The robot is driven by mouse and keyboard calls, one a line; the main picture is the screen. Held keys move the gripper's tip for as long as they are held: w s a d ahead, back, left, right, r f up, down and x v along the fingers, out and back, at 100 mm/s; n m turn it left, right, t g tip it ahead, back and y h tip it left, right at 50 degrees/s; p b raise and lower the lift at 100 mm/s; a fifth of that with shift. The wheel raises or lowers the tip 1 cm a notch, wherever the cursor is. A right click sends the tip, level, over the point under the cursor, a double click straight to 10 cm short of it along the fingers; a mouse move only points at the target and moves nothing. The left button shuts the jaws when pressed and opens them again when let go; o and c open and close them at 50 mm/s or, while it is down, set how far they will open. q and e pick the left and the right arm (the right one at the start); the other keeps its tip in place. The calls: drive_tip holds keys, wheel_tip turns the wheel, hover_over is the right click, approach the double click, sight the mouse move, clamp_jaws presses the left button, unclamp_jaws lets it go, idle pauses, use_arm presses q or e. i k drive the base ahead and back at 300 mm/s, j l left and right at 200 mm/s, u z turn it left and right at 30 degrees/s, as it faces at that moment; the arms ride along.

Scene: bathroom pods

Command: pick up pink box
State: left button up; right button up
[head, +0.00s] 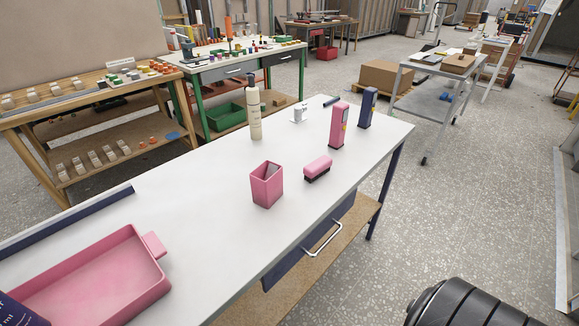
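An upright pink open-topped box (267,187) stands on the white tabletop (215,215), near the front edge. Something grey shows inside it. A tall narrow pink box (338,126) stands upright farther back, beside a tall dark blue box (367,108). A pink block with a dark underside (317,168) lies between the open box and the tall pink box. None of these touches a gripper. Neither of my grippers is in view.
A pink tray (95,275) with a tab fills the near left of the table. A cream pump bottle (255,112) and a small white item (298,115) stand toward the back. A drawer handle (322,239) sticks out at the front. The tabletop's middle is clear.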

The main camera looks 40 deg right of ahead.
sight(265, 194)
drive_tip(key=z, duration=0.9)
drive_tip(key=l+u, duration=0.2)
drive_tip(key=l, duration=1)
